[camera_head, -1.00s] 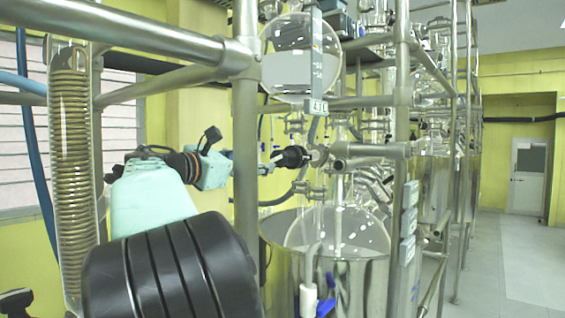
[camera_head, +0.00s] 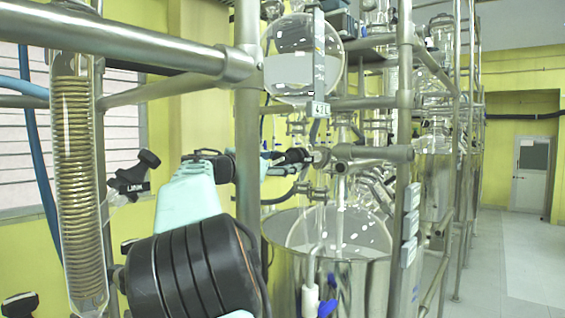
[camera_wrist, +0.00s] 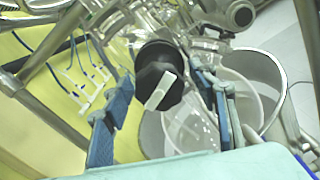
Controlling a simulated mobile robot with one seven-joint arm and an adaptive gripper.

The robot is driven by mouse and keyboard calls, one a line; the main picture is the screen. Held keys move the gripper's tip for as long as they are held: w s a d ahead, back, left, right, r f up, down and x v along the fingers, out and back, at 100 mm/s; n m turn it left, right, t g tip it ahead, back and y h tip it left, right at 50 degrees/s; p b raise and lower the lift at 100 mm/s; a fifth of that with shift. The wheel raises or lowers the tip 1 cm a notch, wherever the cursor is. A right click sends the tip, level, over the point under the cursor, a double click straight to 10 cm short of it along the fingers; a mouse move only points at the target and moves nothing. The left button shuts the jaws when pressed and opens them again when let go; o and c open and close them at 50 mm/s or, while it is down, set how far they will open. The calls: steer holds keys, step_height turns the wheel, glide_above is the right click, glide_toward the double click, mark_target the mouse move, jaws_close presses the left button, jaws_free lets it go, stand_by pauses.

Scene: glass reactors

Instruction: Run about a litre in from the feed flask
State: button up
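The feed flask (camera_head: 290,70) is a round glass vessel high on the frame, part filled with pale liquid, with an upright scale strip in front. A small label (camera_head: 318,109) hangs under it, too small to read surely. Below is a valve with a black knob (camera_head: 292,156). In the wrist view the knob (camera_wrist: 150,58) bears a pale bar (camera_wrist: 160,91). My gripper (camera_wrist: 160,78) is open, its blue fingers on either side of the knob with gaps visible. In the head view my gripper (camera_head: 270,162) is close left of the knob. The glass reactor (camera_head: 350,225) is below.
The reactor sits in a steel bath (camera_head: 281,255). A steel post (camera_head: 247,130) and horizontal rails (camera_head: 120,35) stand close to my arm. A coiled glass condenser (camera_head: 78,170) is at left. Open floor (camera_head: 510,250) lies at right.

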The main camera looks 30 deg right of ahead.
steer(key=c, duration=1.2)
steer(key=shift+o, duration=0.2)
steer(key=m+b, duration=0.3)
steer(key=m, duration=0.2)
steer(key=shift+f+m, duration=0.1)
steer(key=shift+m, duration=0.2)
steer(key=m+b, duration=0.2)
steer(key=m, duration=0.3)
steer(key=m+b, duration=0.2)
steer(key=m, duration=0.2)
steer(key=shift+w, duration=0.1)
steer(key=m+b, duration=0.1)
steer(key=m, duration=0.2)
steer(key=shift+m, duration=0.3)
steer(key=m, duration=0.1)
steer(key=m+b, duration=0.1)
steer(key=m, duration=0.1)
steer(key=shift+r+m, duration=0.2)
steer(key=shift+m, duration=0.1)
steer(key=shift+m+b, duration=0.5)
steer(key=shift+m, duration=1.1)
